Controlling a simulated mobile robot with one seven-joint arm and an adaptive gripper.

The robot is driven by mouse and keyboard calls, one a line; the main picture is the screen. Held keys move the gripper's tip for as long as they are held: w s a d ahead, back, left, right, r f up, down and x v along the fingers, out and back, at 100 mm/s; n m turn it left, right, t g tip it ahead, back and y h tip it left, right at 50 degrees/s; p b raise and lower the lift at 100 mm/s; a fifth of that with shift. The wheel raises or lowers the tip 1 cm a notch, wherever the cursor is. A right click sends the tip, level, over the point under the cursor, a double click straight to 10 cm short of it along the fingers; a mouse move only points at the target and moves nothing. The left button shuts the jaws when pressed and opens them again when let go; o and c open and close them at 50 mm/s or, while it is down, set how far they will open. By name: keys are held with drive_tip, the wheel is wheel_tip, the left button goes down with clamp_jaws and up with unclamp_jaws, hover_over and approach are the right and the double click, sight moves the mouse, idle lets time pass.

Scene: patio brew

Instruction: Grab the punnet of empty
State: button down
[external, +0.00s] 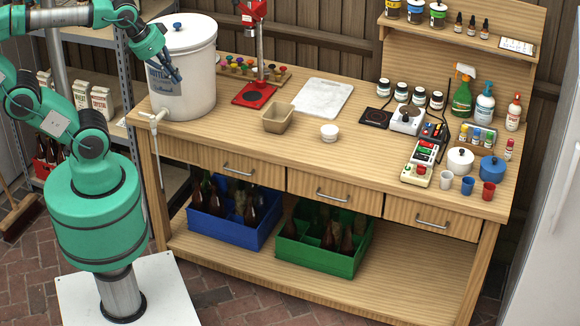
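A small tan, open-topped punnet (277,118) stands upright on the wooden workbench, left of the middle. It looks empty, though its floor is only partly visible. My gripper (177,78) is up and to the left of it, in front of the white lidded bucket, well apart from the punnet. The fingers are small and dark here, and I cannot tell whether they are open or shut. I see nothing held between them.
The white bucket (190,90) stands left of the punnet. A red stand (253,95) is behind it, a white board (322,98) to its right and a small white bowl (329,132) beside it. Bottles and devices crowd the bench's right side. The bench front is clear.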

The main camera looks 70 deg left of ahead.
idle(0.3)
unclamp_jaws()
idle(0.3)
drive_tip(key=w+a+f+n+g+p, duration=0.1)
drive_tip(key=w+a+n, duration=0.2)
drive_tip(key=w+n, duration=0.6)
drive_tip(key=w+a+n+g+p, duration=0.15)
drive_tip(key=w+a+n, duration=0.25)
drive_tip(key=w, duration=1)
drive_tip(key=w+a+f+n+g, duration=0.1)
drive_tip(key=w+a+f+n, duration=0.2)
drive_tip(key=w+f+n, duration=0.1)
drive_tip(key=w+a+f+n+g, duration=0.1)
drive_tip(key=w+a+f+n, duration=0.3)
drive_tip(key=w+f, duration=0.3)
drive_tip(key=w+a+f+n+g+p, duration=0.1)
drive_tip(key=w+a+f+n, duration=0.3)
drive_tip(key=f, duration=0.5)
drive_tip(key=shift+w+f+n, duration=0.15)
drive_tip(key=shift+w+n, duration=1)
drive_tip(key=shift+n, duration=0.05)
